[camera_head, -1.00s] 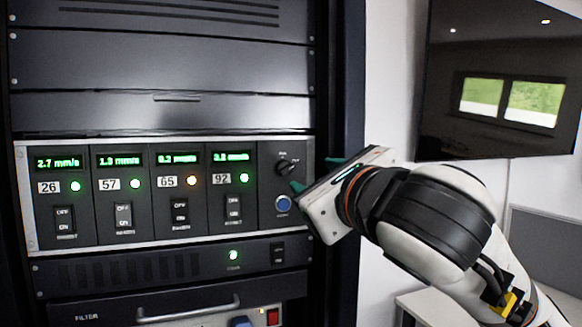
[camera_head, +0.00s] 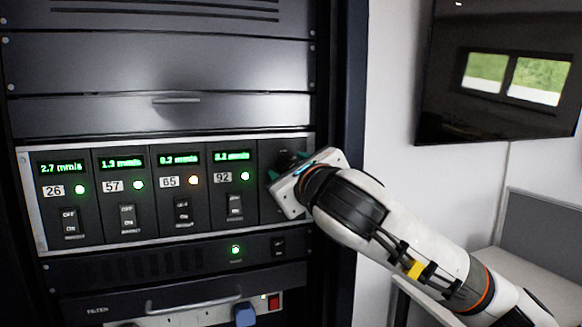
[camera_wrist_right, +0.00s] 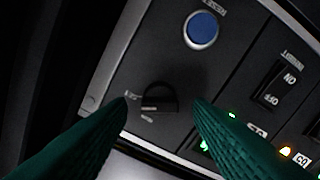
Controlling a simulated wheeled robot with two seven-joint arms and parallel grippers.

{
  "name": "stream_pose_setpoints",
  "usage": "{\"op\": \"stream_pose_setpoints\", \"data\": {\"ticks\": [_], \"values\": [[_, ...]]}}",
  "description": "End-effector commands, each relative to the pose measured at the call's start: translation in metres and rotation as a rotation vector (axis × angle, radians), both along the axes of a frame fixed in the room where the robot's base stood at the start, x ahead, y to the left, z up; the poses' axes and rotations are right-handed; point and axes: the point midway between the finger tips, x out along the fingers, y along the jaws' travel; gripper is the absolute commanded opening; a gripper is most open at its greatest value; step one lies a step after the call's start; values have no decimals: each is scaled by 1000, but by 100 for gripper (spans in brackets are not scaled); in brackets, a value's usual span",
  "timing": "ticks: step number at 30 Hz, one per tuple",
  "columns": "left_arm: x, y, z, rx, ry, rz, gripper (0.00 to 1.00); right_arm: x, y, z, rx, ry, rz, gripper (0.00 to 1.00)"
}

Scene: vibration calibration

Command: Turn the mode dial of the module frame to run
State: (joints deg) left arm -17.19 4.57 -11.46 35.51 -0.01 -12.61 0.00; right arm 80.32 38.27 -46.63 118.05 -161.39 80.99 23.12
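The module frame (camera_head: 62,250) is set in the rack and holds several modules with green displays. Its mode dial (camera_wrist_right: 159,98) is a small black knob on the end panel. In the right wrist view it lies between and just beyond the green fingertips of my right gripper (camera_wrist_right: 160,102), which are apart with a gap on each side. In the head view the gripper and wrist hide the dial. The dial's labels are too blurred to read. A blue button (camera_wrist_right: 201,30) is on the same panel. My left gripper is not in view.
Module 65 has an orange lamp (camera_head: 194,181); the other module lamps are green. Below are a unit with a green lamp (camera_head: 235,250) and a drawer with a handle (camera_head: 190,304). A dark screen (camera_head: 500,80) hangs at the right, above a pale desk (camera_head: 520,265).

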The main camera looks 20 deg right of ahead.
Motion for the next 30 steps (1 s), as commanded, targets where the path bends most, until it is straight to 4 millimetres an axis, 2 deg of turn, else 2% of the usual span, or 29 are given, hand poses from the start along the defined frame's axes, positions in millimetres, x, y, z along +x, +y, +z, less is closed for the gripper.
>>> {"op": "stream_pose_setpoints", "data": {"ticks": [1, 8, 17, 23, 30], "values": [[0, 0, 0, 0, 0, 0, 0, 0, 0, 0, 0, 0, 0, 39], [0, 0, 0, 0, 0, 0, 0, 0, 0, 0, 0, 0, 0, 2], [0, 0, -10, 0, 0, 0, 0, -1, 0, -2, -38, -4, 0, 2], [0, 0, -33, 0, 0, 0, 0, -1, 1, -5, -145, -9, 0, 2], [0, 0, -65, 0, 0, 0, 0, -1, 2, -6, -355, -17, 0, 2]]}}
